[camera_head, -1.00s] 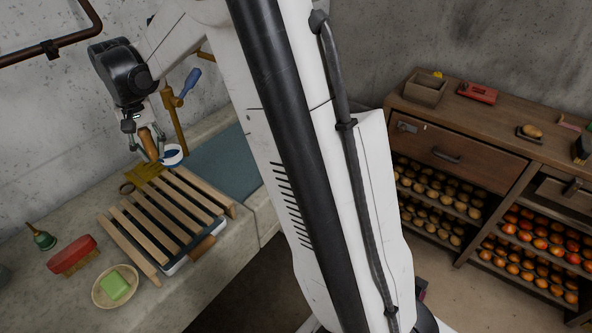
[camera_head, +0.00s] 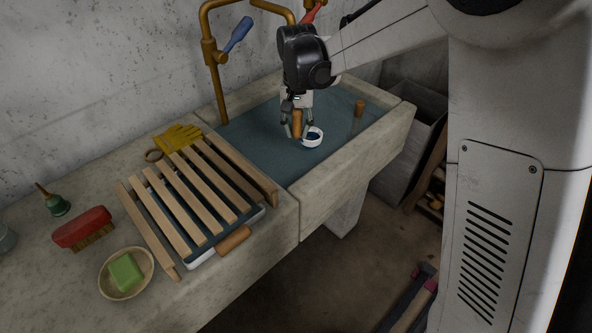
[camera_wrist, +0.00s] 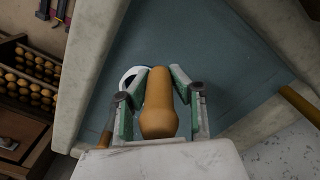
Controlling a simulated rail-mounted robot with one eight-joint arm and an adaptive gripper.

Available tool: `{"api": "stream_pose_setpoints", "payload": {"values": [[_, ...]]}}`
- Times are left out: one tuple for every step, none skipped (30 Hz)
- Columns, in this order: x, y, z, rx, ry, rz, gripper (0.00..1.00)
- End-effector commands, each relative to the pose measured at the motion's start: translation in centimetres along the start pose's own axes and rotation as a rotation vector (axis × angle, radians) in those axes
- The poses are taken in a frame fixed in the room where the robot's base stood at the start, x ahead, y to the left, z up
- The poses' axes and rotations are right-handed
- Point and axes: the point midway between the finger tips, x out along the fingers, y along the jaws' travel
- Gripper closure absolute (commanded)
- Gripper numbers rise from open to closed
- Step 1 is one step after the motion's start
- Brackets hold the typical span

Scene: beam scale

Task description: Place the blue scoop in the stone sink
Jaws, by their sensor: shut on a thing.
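In the wrist view, the sink's pale wall (camera_wrist: 95,50) runs along the left.
A brass tap (camera_head: 213,75) with a blue lever stands behind the sink. A slatted rack (camera_head: 190,200), yellow gloves (camera_head: 178,138), red brush (camera_head: 82,228) and soap dish (camera_head: 112,291) occupy the counter to the left.

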Motion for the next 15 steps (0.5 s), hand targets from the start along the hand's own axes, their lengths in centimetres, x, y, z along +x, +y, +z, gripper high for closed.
{"api": "stream_pose_setpoints", "payload": {"values": [[1.7,-1.4,0.5,-0.018,0.000,0.000,1.00],[2.2,-2.0,0.7,-0.025,0.000,0.000,1.00],[2.8,-2.8,0.9,-0.034,0.000,0.001,1.00],[3.1,-3.2,1.1,-0.039,0.000,0.001,1.00],[3.4,-3.5,1.3,-0.043,0.000,0.001,1.00],[3.7,-4.0,1.4,-0.049,0.000,0.001,1.00],[3.9,-4.2,1.5,-0.051,0.000,0.001,1.00],[4.1,-4.3,1.6,-0.053,0.000,0.001,1.00],[4.5,-4.4,1.6,-0.054,0.000,0.001,1.00],[4.9,-4.5,1.6,-0.054,0.000,0.001,1.00],[5.4,-4.5,1.6,-0.055,0.000,0.001,1.00],[6.1,-4.5,1.6,-0.055,0.000,0.001,1.00],[6.7,-4.5,1.6,-0.054,0.000,0.001,1.00],[7.2,-4.5,1.6,-0.054,0.000,0.001,1.00],[7.9,-4.5,1.6,-0.054,0.000,0.001,1.00]]}}
